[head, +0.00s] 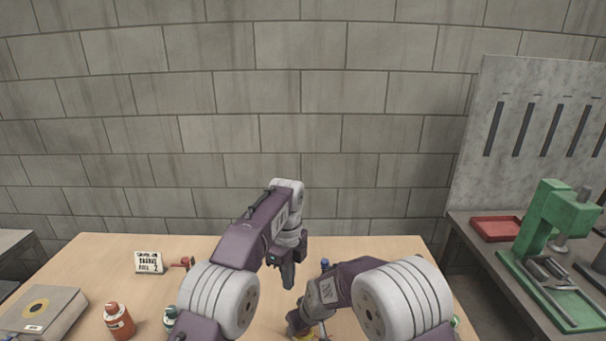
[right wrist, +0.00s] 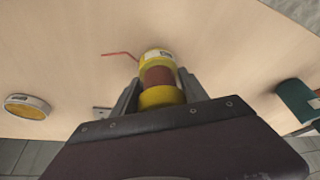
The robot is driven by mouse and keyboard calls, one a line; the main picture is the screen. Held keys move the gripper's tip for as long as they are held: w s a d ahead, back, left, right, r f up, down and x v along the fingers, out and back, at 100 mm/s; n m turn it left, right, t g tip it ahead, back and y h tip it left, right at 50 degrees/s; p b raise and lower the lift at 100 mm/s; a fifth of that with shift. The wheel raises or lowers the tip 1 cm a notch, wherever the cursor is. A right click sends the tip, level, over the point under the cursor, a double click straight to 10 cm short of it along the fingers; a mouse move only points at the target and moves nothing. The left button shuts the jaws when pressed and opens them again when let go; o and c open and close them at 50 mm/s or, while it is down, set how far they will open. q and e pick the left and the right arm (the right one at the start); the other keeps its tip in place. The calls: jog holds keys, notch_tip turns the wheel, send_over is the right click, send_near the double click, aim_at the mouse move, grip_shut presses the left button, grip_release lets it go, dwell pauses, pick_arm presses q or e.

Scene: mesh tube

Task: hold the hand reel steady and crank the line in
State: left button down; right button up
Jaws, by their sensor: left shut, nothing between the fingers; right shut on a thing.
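The hand reel (right wrist: 158,77) shows in the right wrist view as a yellow drum with a reddish-brown wound middle. A thin bent red piece (right wrist: 121,54) reaches out to its left; I cannot tell whether it is line or crank. My right gripper (right wrist: 160,86) is shut on the reel, with one finger on each side. In the head view my right gripper (head: 299,325) is low at the front, and only a bit of yellow shows by it. My left gripper (head: 288,274) points down, shut and empty, above the table and apart from the reel.
On the wooden table (head: 100,268) are a lettered sign (head: 149,262), an orange bottle (head: 119,321) and a grey box (head: 42,310), all at left. A green press (head: 545,225) and red tray (head: 497,228) stand on the right bench. A green cylinder (right wrist: 297,100) lies right of the reel.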

jog(key=shift+s+r, duration=0.1)
pick_arm(q)
jog(key=s+a+r, duration=0.2)
jog(key=s+r, duration=0.1)
notch_tip(320, 180, down, 7)
dwell(0.4)
jog(key=shift+d+r, duration=0.1)
jog(key=shift+d, duration=0.6)
dwell(0.7)
jog(key=shift+w, duration=0.15)
jog(key=shift+w+d, duration=0.35)
jog(key=shift+w, duration=0.3)
jog(key=shift+w+d, duration=0.35)
jog(key=shift+w, duration=0.3)
jog(key=shift+d, duration=0.15)
jog(key=shift+w, duration=0.15)
dwell(0.3)
